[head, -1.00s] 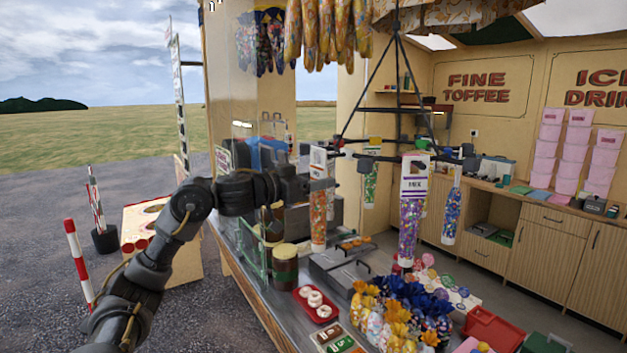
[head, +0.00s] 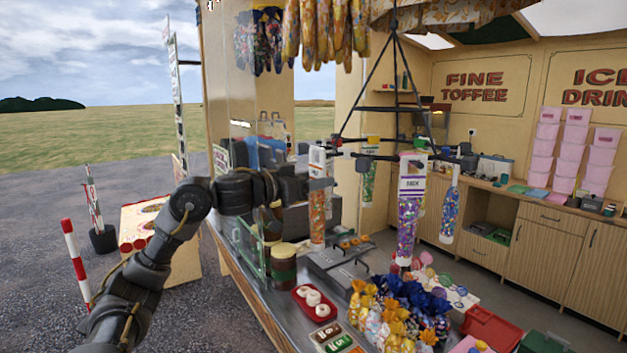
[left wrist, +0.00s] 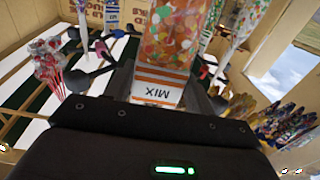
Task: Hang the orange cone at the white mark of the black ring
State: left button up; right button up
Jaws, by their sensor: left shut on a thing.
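My left gripper (head: 308,186) is shut on the orange cone (head: 317,228), a clear bag of orange and mixed sweets with a white header card. The cone hangs upright, point down, over the counter at the near left side of the black ring (head: 385,156). In the left wrist view, the fingers (left wrist: 163,88) grip its orange-striped "MIX" card, and the cone's sweets (left wrist: 187,35) show beyond. I cannot tell whether the card touches the ring. I cannot make out the white mark; it may be behind the card. My right gripper is out of view.
A purple cone (head: 408,222), a blue cone (head: 450,215) and a green cone (head: 369,185) hang from the ring. Below are a red tray (head: 317,317) of white rings, dark barrels (head: 283,265) and wrapped sweets (head: 400,310). Patterned bags (head: 325,35) hang above.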

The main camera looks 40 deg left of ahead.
pick_arm(q)
jog(key=shift+w, duration=0.1)
jog(key=shift+w+d, duration=0.2)
jog(key=shift+w, duration=0.4)
jog(key=shift+x, duration=0.95)
jog(key=shift+w, duration=0.1)
jog(key=shift+x, duration=0.95)
jog(key=shift+f, duration=0.4)
jog(key=o, duration=1.4)
jog(key=shift+d, duration=0.1)
jog(key=shift+c, duration=0.2)
